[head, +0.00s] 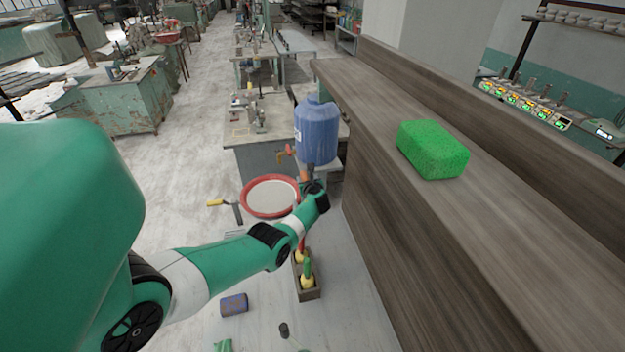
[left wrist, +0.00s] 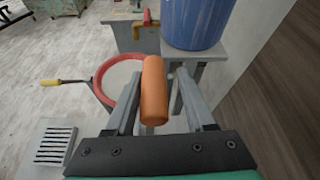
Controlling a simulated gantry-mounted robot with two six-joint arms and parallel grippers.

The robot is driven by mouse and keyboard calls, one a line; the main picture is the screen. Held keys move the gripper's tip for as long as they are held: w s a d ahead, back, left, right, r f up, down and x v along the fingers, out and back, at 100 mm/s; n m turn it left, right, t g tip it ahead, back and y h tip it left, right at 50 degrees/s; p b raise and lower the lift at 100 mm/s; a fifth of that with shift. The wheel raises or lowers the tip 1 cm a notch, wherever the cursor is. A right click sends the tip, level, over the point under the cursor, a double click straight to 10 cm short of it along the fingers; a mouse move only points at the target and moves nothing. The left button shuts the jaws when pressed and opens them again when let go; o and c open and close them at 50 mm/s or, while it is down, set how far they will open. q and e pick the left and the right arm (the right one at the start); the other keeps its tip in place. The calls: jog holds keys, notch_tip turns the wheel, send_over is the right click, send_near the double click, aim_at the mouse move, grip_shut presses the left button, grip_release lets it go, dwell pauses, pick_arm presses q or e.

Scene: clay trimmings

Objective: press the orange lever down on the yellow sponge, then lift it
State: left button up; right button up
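My left gripper (head: 314,186) is out in front, left of the wooden shelf. In the left wrist view, an orange cylinder (left wrist: 154,90) stands between its two fingers (left wrist: 160,85), and nothing else seems to support it, so the fingers look shut on it. Its orange end (head: 306,173) also shows in the head view. A bright green sponge-like block (head: 432,149) lies on the shelf, apart from the gripper and to its right. I see no yellow sponge. My right gripper is out of view.
The wooden shelf (head: 350,90) runs along the right. A blue jug (head: 317,135) stands beyond my gripper, with a red-handled tap (head: 289,150) beside it. A red-rimmed basin (head: 246,198) and a small crate (head: 309,295) with bottles are below.

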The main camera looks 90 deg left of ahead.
pick_arm(q)
jog(key=shift+o, duration=0.4)
jog(key=shift+r, duration=0.1)
jog(key=shift+d+r+p, duration=0.2)
jog(key=shift+p, duration=0.2)
jog(key=p+v, duration=0.3)
jog(key=shift+a+r, duration=0.15)
jog(key=shift+r, duration=0.1)
jog(key=s+p+v, duration=0.1)
jog(key=p+v, duration=0.2)
jog(key=v, duration=0.5)
jog(key=shift+w+d+f+p, duration=0.25)
jog(key=shift+w+f+p, duration=0.15)
jog(key=shift+w, duration=0.1)
